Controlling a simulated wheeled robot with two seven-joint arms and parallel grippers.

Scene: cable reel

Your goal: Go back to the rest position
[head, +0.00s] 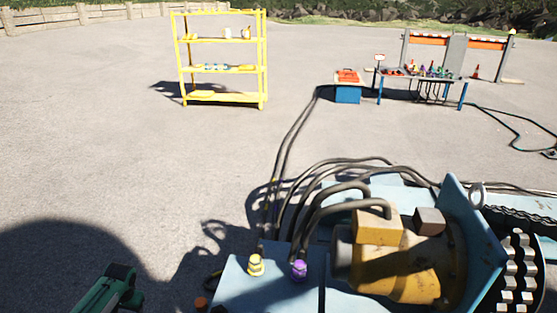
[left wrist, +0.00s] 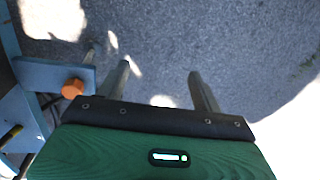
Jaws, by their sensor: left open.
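My left arm shows as a dark green link at the bottom left of the head view; its fingertips are not clear there. In the left wrist view my left gripper (left wrist: 160,80) has its two grey fingers apart with nothing between them, over grey asphalt. My right gripper is in neither view. The blue reel machine (head: 270,285) fills the lower right of the head view, with a yellow motor (head: 400,270) on it. A yellow connector (head: 256,266) and a purple connector (head: 299,270) stand on its blue top, with dark cables running from that area.
In the left wrist view a blue bracket with an orange knob (left wrist: 72,89) is close left of the gripper. A yellow shelf (head: 222,101), a blue box with a red top (head: 348,95) and a table (head: 420,78) stand far back. Open asphalt (head: 110,160) lies to the left.

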